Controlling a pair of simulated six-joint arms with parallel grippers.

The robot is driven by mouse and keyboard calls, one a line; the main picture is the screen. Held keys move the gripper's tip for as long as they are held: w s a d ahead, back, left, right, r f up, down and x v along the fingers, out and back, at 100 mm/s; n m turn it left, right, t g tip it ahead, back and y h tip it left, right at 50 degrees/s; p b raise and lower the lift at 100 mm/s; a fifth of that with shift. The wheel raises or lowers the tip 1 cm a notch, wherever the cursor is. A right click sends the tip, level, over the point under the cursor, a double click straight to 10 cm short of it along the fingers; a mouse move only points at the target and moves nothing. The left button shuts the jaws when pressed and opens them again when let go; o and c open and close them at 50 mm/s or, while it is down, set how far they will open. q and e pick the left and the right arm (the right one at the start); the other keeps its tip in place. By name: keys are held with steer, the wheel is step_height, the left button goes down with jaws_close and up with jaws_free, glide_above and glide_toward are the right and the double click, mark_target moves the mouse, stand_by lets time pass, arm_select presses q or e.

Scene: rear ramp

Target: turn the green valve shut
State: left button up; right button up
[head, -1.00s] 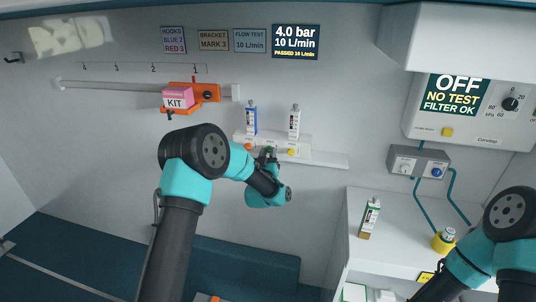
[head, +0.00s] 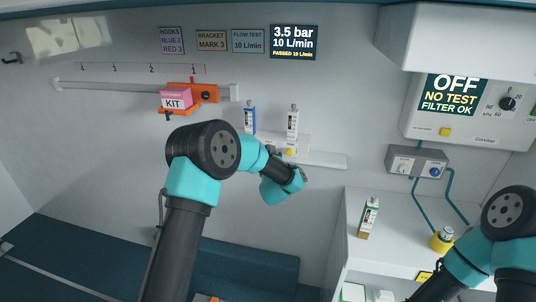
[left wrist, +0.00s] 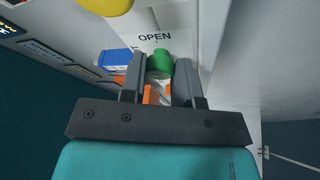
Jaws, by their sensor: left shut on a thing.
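The green valve (left wrist: 161,62) is a round knob below a label reading OPEN in the left wrist view. The fingers of my left gripper (left wrist: 160,80) stand on either side of it and are shut on it. In the head view my left arm and wrist hide the green valve and the fingertips. A sign (head: 293,41) on the wall reads 3.5 bar, 10 L/min. Of my right arm only the links show at the lower right of the head view; its fingers are out of view.
A blue knob (left wrist: 116,60) and an orange part (left wrist: 151,93) are close to my left fingers. A yellow knob (head: 290,153) is on the same wall panel. A pink KIT box (head: 175,98) sits on an orange bracket. A green-and-white bottle (head: 368,218) stands on the right counter.

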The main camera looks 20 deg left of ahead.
arm_select(q)
steer(key=shift+r+n+g, duration=0.1)
steer(key=shift+n+g, duration=0.4)
steer(key=shift+n, duration=0.9)
steer(key=o, duration=0.9)
